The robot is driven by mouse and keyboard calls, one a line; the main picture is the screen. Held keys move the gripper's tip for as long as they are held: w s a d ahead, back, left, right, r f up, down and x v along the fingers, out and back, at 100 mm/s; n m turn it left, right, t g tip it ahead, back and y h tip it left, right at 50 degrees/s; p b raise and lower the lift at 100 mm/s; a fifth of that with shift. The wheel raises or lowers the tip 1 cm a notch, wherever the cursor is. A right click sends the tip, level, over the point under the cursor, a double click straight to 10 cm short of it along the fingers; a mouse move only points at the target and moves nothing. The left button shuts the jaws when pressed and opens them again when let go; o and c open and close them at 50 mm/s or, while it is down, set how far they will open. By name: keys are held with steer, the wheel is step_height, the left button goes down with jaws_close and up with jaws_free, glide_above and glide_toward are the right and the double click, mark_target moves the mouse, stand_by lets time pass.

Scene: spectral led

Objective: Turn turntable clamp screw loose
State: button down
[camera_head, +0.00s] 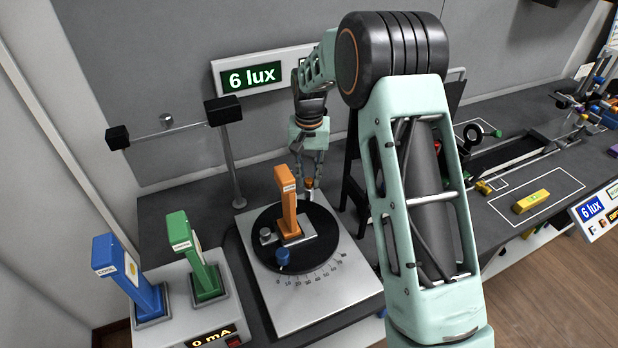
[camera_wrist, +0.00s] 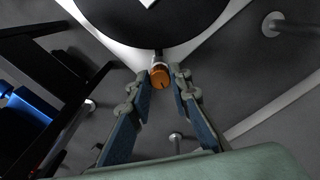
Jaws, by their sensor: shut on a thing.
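The turntable is a black disc (camera_head: 325,232) on a light grey base plate (camera_head: 345,285) with a degree scale; its dark edge also shows at the top of the wrist view (camera_wrist: 150,28). The clamp screw has an orange knob (camera_wrist: 160,77) that sticks out from the turntable's far edge, and it shows small in the head view (camera_head: 309,183). My gripper (camera_wrist: 163,79) is shut on this knob, one finger on each side. In the head view my gripper (camera_head: 309,186) reaches down behind the turntable. The fingers partly hide the knob there.
An orange LED holder (camera_head: 287,205) stands upright on the disc, near a blue knob (camera_head: 283,257). Blue (camera_head: 128,277) and green (camera_head: 195,258) holders stand on a meter box at the left. A stand (camera_head: 232,150) with a crossbar is behind. A display (camera_head: 256,77) reads 6 lux.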

mark_target(309, 180)
steer(key=n, duration=1.3)
steer(key=shift+n, duration=0.3)
stand_by(0.4)
steer(key=c, duration=1.8)
jaws_free()
steer(key=shift+o, duration=0.2)
steer(key=shift+r, duration=0.1)
step_height(309, 180, up, 12)
